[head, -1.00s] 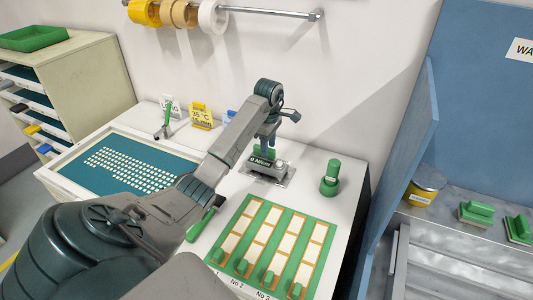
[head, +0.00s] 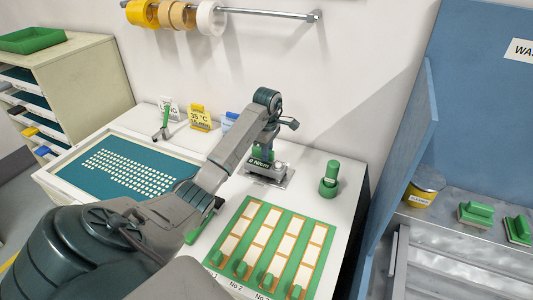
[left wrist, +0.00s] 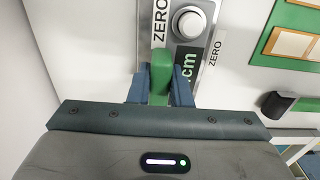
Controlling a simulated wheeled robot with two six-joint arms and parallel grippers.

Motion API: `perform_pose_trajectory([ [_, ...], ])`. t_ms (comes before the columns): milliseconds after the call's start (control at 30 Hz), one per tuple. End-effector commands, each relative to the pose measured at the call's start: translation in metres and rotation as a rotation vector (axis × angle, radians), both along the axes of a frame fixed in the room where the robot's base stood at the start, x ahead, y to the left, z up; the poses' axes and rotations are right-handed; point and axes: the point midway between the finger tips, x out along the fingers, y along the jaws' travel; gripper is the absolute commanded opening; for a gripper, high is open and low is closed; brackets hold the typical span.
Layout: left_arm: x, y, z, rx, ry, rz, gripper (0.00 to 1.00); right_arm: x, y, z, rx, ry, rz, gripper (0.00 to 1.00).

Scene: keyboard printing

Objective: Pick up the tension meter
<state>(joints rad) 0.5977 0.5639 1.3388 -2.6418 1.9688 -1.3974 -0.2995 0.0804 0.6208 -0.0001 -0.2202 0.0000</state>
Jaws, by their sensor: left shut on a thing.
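In the head view this gripper is partly hidden behind my wrist. The meter looks upright and seems to be on its plate; I cannot tell if it is lifted. My right gripper is not in view.
A green cylinder (head: 329,180) stands right of the meter. A green board with framed strips (head: 251,209) lies in front. A teal panel with white dots (head: 110,146) lies left. A yellow "35 °C" display (head: 199,117) stands behind. A blue partition (head: 408,165) rises right.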

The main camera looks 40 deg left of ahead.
Motion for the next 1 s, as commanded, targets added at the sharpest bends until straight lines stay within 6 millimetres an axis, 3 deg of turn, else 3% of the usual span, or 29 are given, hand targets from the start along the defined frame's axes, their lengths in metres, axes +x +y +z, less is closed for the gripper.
perform_pose_trajectory([
  [200,0.001,0.001,0.017,0.002,-0.005,0.0,0.0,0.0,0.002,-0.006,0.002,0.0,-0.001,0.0],
  [367,0.0,0.0,0.041,0.001,-0.002,0.0,0.0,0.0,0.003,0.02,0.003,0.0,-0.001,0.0],
  [600,-0.056,0.0,0.041,0.008,0.001,-0.003,0.0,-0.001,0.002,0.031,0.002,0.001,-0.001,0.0],
  [800,-0.109,-0.002,0.039,0.01,0.001,-0.004,0.0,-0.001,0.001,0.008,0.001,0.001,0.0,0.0],
  [1000,-0.14,-0.004,0.045,0.007,0.002,-0.002,0.0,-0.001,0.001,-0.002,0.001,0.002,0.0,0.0],
])
